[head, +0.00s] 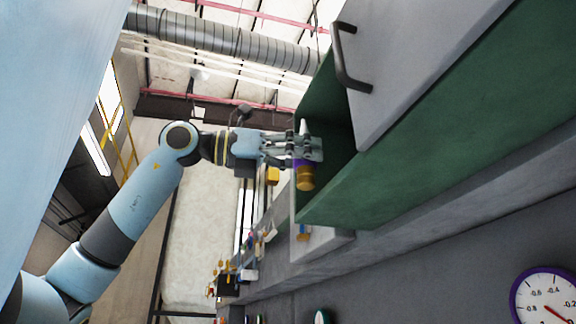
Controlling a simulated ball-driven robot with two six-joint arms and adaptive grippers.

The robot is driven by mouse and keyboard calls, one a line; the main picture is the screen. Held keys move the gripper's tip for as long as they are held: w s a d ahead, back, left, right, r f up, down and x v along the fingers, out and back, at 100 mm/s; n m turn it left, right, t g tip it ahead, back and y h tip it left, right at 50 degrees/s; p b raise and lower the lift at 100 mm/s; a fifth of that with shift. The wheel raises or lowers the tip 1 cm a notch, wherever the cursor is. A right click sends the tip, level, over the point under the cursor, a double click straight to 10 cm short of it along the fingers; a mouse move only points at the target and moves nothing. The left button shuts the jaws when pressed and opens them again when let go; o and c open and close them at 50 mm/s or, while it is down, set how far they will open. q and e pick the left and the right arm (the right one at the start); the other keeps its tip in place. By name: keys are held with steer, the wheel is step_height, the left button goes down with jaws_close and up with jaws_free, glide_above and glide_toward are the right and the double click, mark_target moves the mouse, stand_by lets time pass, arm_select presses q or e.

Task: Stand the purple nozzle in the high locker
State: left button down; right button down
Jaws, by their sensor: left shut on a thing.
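My left gripper (305,149), on an arm coming in from the left, is shut on the purple nozzle (303,162). The nozzle has a brass-coloured end pointing down in the picture and a pale tip pointing up. The fingers cover much of its middle. The high locker (313,98) is green inside, with a grey door (425,50) that carries a dark handle. The nozzle shows at the locker's open left side, in front of the dark green interior. I cannot tell whether it touches the locker. My right gripper is not in view.
A grey ledge (320,243) runs below the locker, with a small orange and blue item (303,232) at its edge. Several small coloured items stand farther back at lower left. A round purple-rimmed gauge (547,296) is at lower right.

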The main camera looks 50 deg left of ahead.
arm_select(q)
steer(key=p+x, duration=0.6)
steer(key=a+p+x, duration=0.1)
steer(key=p+x, duration=0.2)
steer(key=shift+w+d+r, duration=0.1)
steer(key=shift+w+r, duration=0.1)
steer(key=shift+w, duration=0.35)
steer(key=shift+w+f, duration=0.1)
steer(key=shift+f, duration=0.2)
steer(key=shift+f+b, duration=0.3)
steer(key=shift+b, duration=0.25)
steer(key=c, duration=0.7)
jaws_free()
step_height(320, 180, up, 10)
